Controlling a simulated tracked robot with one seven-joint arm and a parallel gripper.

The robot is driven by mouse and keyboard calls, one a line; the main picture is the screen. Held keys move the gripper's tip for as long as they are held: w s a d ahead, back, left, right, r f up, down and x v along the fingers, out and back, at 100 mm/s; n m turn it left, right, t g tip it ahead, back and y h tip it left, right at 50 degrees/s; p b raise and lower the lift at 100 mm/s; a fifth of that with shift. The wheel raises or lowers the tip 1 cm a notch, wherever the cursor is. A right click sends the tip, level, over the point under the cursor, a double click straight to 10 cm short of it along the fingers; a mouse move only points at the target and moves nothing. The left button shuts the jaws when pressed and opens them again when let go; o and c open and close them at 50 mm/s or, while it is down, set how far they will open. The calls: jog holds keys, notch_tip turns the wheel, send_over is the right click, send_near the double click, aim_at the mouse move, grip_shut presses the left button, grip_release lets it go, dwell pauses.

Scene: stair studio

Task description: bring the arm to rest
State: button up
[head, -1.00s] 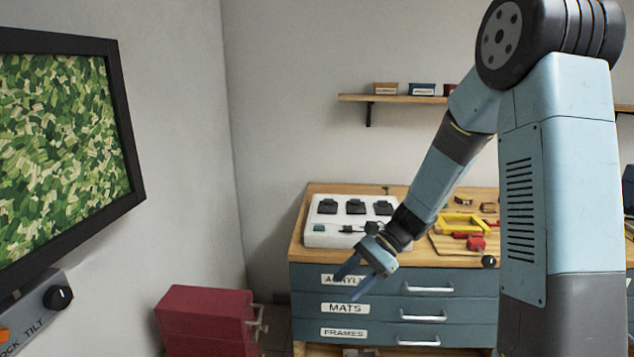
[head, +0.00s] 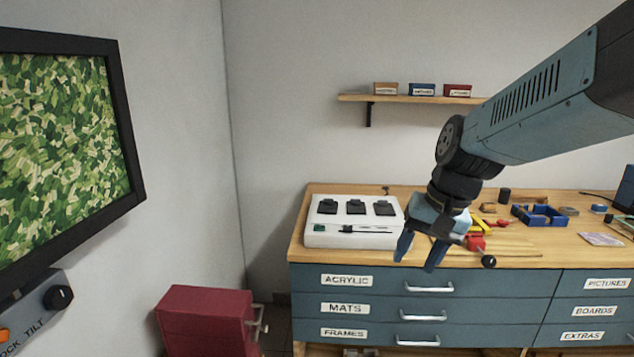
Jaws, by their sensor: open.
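My arm reaches in from the right edge of the head view, with its upper link sloping down to the left. My gripper (head: 418,254) hangs at its end with the fingers pointing down. The two blue fingers are spread apart with nothing between them. In the picture the gripper lies in front of the workbench's (head: 470,250) front edge and the top drawer. It hides part of the bench top and of the red and yellow tools (head: 477,241) behind it.
A white unit with several black pieces (head: 350,238) stands on the bench's left. A blue tray (head: 540,215) sits further right. A shelf (head: 410,99) with three small boxes hangs behind. A framed green picture (head: 60,150) is at left, a dark red box (head: 205,318) low in front.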

jog(key=s+d+r+n+t+h, duration=0.2)
jog(key=s+d+r+t, duration=0.2)
jog(key=s+d+r, duration=0.1)
jog(key=shift+s+d+r+n+h, duration=0.3)
jog(key=shift+s+d+r+n, duration=0.15)
jog(key=shift+s, duration=0.55)
jog(key=shift+a, duration=0.1)
jog(key=shift+c, duration=0.2)
